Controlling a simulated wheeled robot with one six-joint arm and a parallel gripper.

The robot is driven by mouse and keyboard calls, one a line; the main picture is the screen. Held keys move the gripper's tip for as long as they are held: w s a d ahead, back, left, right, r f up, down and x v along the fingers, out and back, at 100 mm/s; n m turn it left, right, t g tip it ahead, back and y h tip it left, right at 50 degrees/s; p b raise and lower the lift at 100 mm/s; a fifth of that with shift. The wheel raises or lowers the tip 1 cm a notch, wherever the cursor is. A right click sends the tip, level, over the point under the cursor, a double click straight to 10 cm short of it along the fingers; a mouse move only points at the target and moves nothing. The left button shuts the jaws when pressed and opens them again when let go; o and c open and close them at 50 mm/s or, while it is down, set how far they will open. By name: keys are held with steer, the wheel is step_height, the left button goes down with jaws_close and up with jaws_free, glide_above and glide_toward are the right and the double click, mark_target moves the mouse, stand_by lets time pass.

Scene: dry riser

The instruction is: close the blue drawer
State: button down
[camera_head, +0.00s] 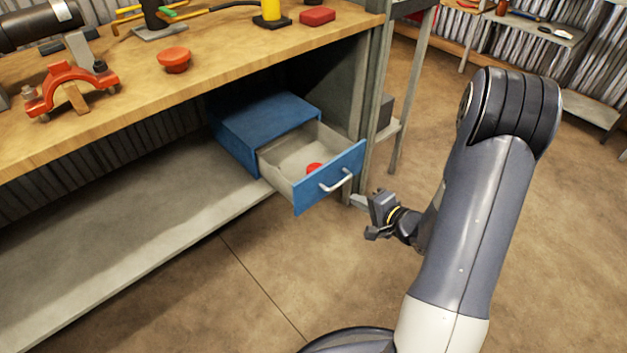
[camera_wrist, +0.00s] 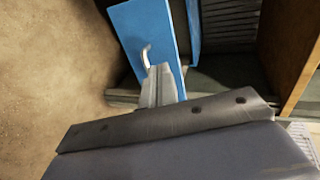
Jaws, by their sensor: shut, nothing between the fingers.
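The blue drawer (camera_head: 330,177) stands pulled out of its blue cabinet (camera_head: 268,128) on the grey lower shelf under the workbench. Its front has a pale curved handle (camera_head: 336,181), and a red object (camera_head: 314,168) lies inside. My gripper (camera_head: 374,212) is to the right of the drawer front and a little below it, apart from the handle in the head view. In the wrist view my gripper (camera_wrist: 160,78) is shut, with its fingertips close to the handle (camera_wrist: 145,56) on the blue front (camera_wrist: 148,32). Whether they touch cannot be told there.
The wooden bench top (camera_head: 215,65) overhangs the drawer and bears a red clamp (camera_head: 70,88) and a red knob-like piece (camera_head: 174,59). A grey bench leg (camera_head: 376,85) stands just behind the drawer's right side. The floor (camera_head: 255,265) in front is clear.

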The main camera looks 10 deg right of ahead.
steer(key=y+b, duration=0.1)
steer(key=b, duration=0.4)
glide_toward(312, 177)
steer(key=x, duration=0.6)
steer(key=shift+s+f, duration=0.15)
steer(key=shift+f, duration=0.05)
steer(key=shift+w+a+r, duration=0.1)
steer(key=shift+w+a, duration=0.1)
steer(key=shift+w, duration=0.1)
